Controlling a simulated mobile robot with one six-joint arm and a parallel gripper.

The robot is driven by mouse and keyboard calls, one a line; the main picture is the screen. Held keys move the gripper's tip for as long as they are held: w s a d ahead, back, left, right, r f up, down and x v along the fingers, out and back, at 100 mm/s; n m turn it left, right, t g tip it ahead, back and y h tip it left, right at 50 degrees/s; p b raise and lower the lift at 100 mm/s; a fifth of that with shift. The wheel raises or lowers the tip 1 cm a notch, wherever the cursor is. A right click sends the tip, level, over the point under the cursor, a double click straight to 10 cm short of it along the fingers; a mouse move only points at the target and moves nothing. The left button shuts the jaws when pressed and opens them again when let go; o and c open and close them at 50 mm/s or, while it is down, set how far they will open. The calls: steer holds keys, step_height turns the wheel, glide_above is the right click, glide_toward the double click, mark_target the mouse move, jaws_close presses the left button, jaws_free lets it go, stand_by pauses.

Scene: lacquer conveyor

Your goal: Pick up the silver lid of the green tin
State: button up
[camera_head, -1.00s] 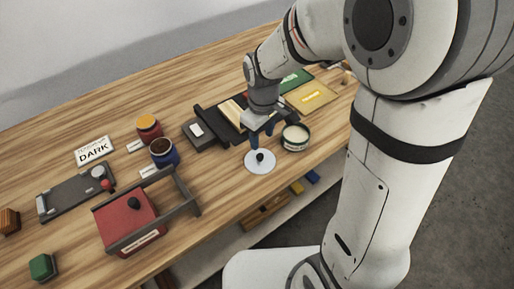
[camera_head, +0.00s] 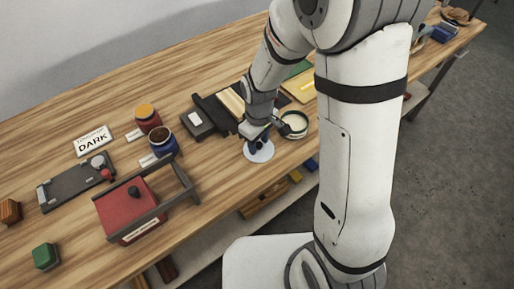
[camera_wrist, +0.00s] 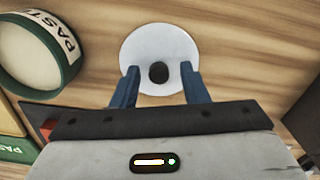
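The silver lid (camera_head: 259,154) is a flat round disc with a dark knob, lying on the wooden table near its front edge. It also shows in the wrist view (camera_wrist: 160,45), with its black knob (camera_wrist: 159,72) at the middle. My gripper (camera_wrist: 161,74) is open, with its blue fingers on either side of the knob, over the lid. In the head view my gripper (camera_head: 257,143) hides part of the lid. The green tin (camera_head: 293,125) stands open beside the lid, with pale contents. It shows in the wrist view (camera_wrist: 37,50) with part of a "PAST" label.
A blue jar (camera_head: 162,141) and a red jar (camera_head: 147,118) stand to the left. A red box with a grey handle frame (camera_head: 128,210) stands at the front left. A dark device (camera_head: 202,121) lies behind my gripper. Bare wood surrounds the lid's front and left.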

jaws_close()
steer(key=shift+r, duration=0.1)
